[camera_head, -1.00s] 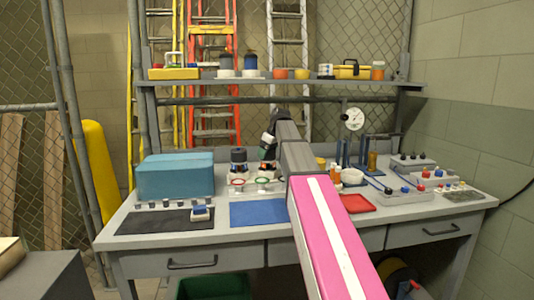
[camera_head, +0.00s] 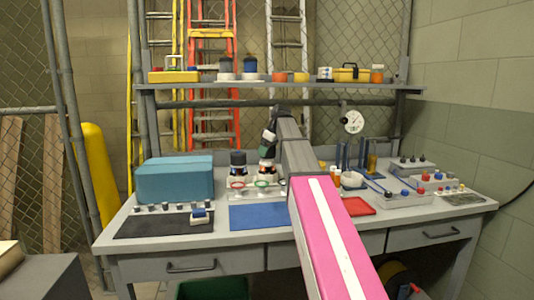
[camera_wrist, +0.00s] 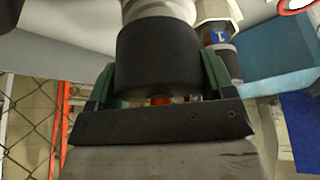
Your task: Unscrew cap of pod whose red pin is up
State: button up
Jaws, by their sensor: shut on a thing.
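My gripper (camera_wrist: 158,85) has its green fingers on either side of a black cap (camera_wrist: 158,55) and is shut on it. The pale pod body (camera_wrist: 160,8) shows beyond the cap in the wrist view. A small red piece (camera_wrist: 160,100) shows between the cap and my palm; I cannot tell how far it stands up. In the head view my gripper (camera_head: 266,153) is at the right pod (camera_head: 267,170), partly hiding it. The left pod (camera_head: 238,163) stands upright beside it with a dark cap. In the wrist view this neighbouring pod (camera_wrist: 220,38) carries a blue L label.
A red ring (camera_head: 237,185) and a green ring (camera_head: 262,183) lie in front of the pods. A blue box (camera_head: 175,178) stands left, a blue mat (camera_head: 262,216) in front. A dial gauge (camera_head: 353,121) and control boxes (camera_head: 405,197) are on the right.

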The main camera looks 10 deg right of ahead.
jog(key=shift+r, duration=1.5)
